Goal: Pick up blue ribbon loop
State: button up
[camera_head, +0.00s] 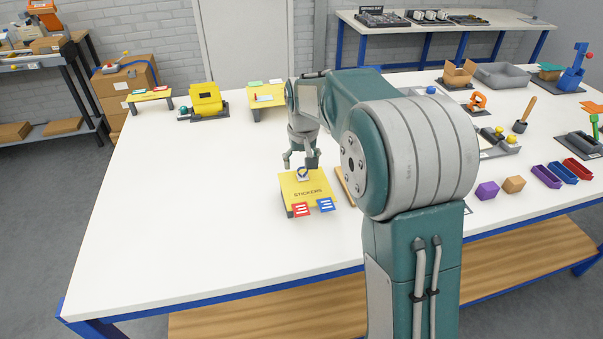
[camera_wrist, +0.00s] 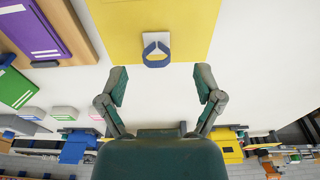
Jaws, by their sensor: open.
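The blue ribbon loop (camera_head: 303,171) stands on a small white pad at the far edge of a yellow box marked STICKERS (camera_head: 306,201). In the wrist view the loop (camera_wrist: 145,54) shows at the top centre against the yellow box (camera_wrist: 190,15). My gripper (camera_head: 300,161) is just above and beyond the loop in the head view. In the wrist view its two fingers (camera_wrist: 160,82) are spread wide, with nothing between them. The loop lies ahead of the fingertips, roughly midway between their lines, and appears apart from them.
A red tag (camera_head: 301,210) and a blue tag (camera_head: 326,205) sit at the box's front edge. A wooden board holding a purple item (camera_wrist: 35,30) lies beside the box, partly hidden by my arm in the head view. The white tabletop (camera_head: 190,210) is clear to the left.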

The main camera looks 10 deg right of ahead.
aim_at(302, 168)
jog(key=f, duration=0.3)
jog(key=shift+w+d+f, duration=0.1)
jog(key=shift+w+d, duration=0.1)
jog(key=c, duration=0.8)
